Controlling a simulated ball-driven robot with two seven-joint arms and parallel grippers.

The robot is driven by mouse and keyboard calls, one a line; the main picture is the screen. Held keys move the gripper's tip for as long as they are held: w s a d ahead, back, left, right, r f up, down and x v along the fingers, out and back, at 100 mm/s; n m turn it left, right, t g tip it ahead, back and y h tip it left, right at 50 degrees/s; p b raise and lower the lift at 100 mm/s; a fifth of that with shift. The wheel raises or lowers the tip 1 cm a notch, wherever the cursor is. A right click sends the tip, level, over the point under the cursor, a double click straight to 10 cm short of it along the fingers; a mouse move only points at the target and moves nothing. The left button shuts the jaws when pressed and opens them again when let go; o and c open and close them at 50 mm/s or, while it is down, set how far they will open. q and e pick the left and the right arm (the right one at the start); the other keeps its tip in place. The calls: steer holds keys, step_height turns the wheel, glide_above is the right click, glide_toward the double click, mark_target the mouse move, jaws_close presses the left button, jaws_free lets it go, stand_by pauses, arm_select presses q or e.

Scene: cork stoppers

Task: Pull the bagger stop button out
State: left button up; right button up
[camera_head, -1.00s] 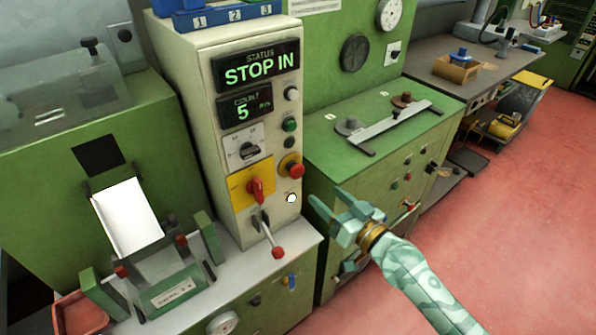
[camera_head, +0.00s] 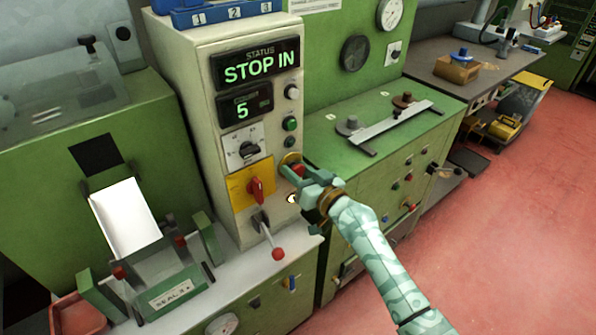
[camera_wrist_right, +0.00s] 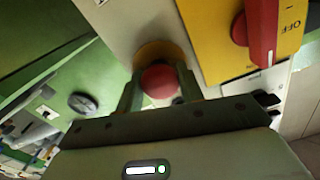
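The red bagger stop button (camera_head: 298,169) is a round mushroom head on the right of the beige control panel (camera_head: 207,120). The status display (camera_head: 259,68) above it reads STOP IN. My right gripper (camera_head: 289,173) is at the button, its fingers partly covering it in the head view. In the right wrist view the button (camera_wrist_right: 159,81) sits between the two fingertips of my right gripper (camera_wrist_right: 160,86), one on each side, over a yellow-orange backing. The fingers are apart; I cannot tell if they touch the button. My left gripper is not in view.
A red rotary switch on a yellow plate (camera_head: 240,185) is left of the button. A red-knobbed lever (camera_head: 277,254) sticks out below. A green cabinet (camera_head: 380,165) stands close on the right. Open red floor (camera_head: 500,230) lies beyond it.

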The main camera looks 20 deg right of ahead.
jaws_close()
steer(key=shift+s+d, duration=0.2)
steer(key=shift+s, duration=0.4)
steer(key=shift+f, duration=0.1)
steer(key=shift+o, duration=2.4)
jaws_free()
steer(key=shift+o, duration=0.7)
steer(key=shift+s, duration=0.1)
